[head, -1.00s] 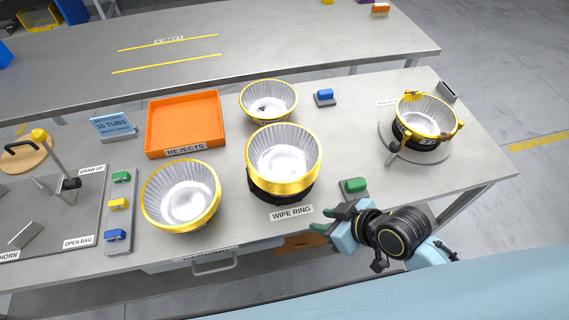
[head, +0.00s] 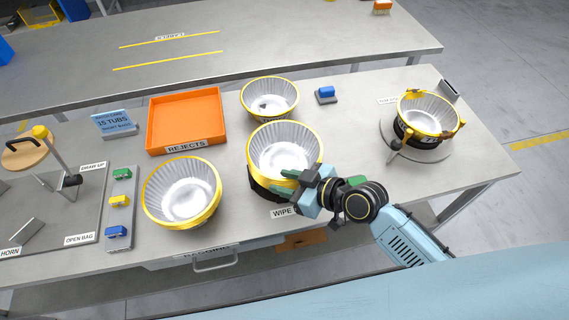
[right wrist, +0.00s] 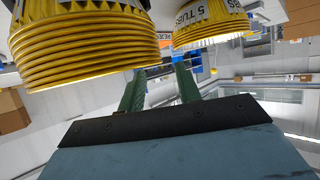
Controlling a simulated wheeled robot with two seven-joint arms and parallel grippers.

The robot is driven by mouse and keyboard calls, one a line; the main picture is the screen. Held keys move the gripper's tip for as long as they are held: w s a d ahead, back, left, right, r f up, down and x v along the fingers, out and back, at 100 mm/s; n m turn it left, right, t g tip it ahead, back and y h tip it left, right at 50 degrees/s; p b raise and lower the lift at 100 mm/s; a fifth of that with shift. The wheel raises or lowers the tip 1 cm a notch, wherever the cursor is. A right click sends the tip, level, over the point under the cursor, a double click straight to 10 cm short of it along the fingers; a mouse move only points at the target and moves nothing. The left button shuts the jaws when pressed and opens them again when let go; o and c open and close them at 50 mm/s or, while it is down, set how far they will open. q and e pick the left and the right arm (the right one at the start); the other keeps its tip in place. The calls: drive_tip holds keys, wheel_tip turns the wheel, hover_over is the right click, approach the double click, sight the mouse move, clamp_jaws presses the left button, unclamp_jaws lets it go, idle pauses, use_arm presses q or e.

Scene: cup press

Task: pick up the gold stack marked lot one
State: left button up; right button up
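Gold-rimmed, white-lined tub stacks stand on the near table in the head view. One (head: 284,140) sits on a black base behind the wipe ring label, one (head: 182,192) stands front left, and a smaller one (head: 269,98) stands behind. I cannot read a lot one mark on any. My right gripper (head: 288,181) is at the front right side of the middle stack, overlapping it in view; contact is unclear. In the right wrist view its green fingers (right wrist: 159,90) are apart with nothing between them. Ribbed gold sides (right wrist: 85,45) show close by. My left gripper is out of view.
An orange rejects tray (head: 185,118) lies behind the front left stack. A gold-rimmed tub (head: 428,113) sits in a clamped fixture at right. A blue button (head: 326,94) and a strip of buttons (head: 120,220) are on the table. Table right of the middle stack is mostly clear.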

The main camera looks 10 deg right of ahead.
sight(269, 177)
drive_tip(key=x, duration=0.5)
drive_tip(key=shift+w+a+r, duration=0.1)
drive_tip(key=shift+w+r, duration=0.05)
drive_tip(key=shift+w, duration=0.2)
clamp_jaws()
